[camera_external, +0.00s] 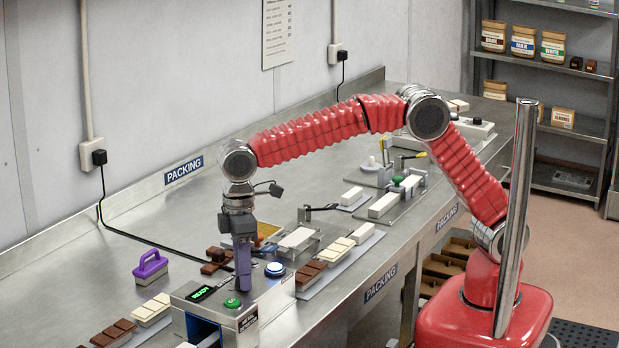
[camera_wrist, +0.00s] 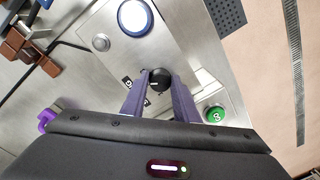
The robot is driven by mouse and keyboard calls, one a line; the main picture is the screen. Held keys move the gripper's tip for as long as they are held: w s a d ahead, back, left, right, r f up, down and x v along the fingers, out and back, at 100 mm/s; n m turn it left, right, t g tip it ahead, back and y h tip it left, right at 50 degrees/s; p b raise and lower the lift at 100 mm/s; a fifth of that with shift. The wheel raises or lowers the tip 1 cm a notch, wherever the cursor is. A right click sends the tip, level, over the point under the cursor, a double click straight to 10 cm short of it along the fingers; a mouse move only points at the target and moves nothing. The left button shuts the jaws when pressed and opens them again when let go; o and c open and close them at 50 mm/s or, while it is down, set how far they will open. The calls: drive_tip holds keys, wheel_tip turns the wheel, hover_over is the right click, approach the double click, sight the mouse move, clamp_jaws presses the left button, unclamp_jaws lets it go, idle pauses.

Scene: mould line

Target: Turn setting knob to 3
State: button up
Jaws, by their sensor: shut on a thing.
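The setting knob (camera_wrist: 159,79) is a small black round knob with a light pointer mark, on a steel panel (camera_wrist: 112,42) in the wrist view. The mark seems to point toward the left finger. A dark label with a white figure (camera_wrist: 127,80) lies to its left, and the other markings are partly hidden by the fingers. My gripper (camera_wrist: 160,82) is shut on the knob, one purple finger on each side.
Chocolate moulds and a purple-handled tool (camera_external: 150,265) lie nearby.

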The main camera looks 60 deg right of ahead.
drive_tip(key=m, duration=0.5)
idle(0.4)
drive_tip(key=o, duration=1.1)
drive_tip(key=shift+c, duration=0.2)
wheel_tip(320, 180, up, 14)
drive_tip(key=shift+d, duration=0.3)
drive_tip(key=shift+w+f, duration=0.1)
drive_tip(key=shift+f, duration=0.05)
